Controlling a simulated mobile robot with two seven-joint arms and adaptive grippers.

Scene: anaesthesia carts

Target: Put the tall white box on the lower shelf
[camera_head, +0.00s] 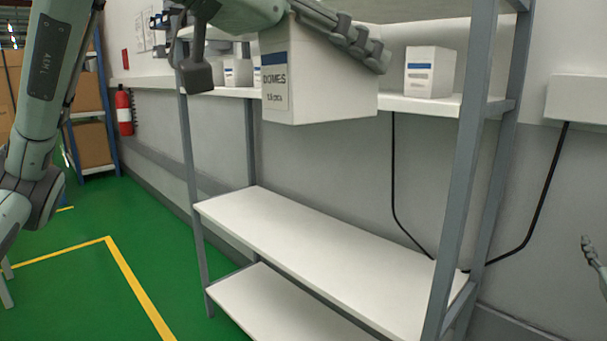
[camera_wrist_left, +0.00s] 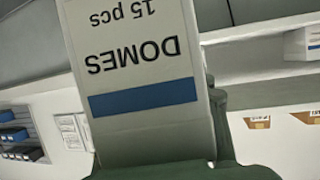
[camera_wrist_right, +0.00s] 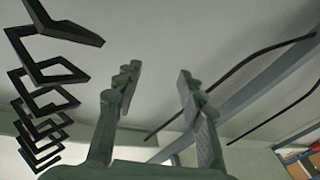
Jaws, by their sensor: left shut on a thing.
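The tall white box (camera_head: 320,85), with a blue band and the word DOMES, hangs in my left gripper (camera_head: 285,65) in front of the rack's upper shelf. Its lower end is clear of the shelves below. In the left wrist view the box (camera_wrist_left: 135,60) fills the middle, its lettering upside down. The left gripper is shut on it. The rack has an empty white middle shelf (camera_head: 320,255) and an empty bottom shelf (camera_head: 275,305). My right gripper (camera_head: 589,250) shows at the right edge; in the right wrist view (camera_wrist_right: 158,75) its fingers are apart and empty.
Smaller white boxes stand on the upper shelf, one at right (camera_head: 430,72) and others (camera_head: 238,73) at left. A grey rack post (camera_head: 463,170) stands at the front right. Black cables (camera_head: 395,180) hang behind the rack. Green floor (camera_head: 85,275) is open at left.

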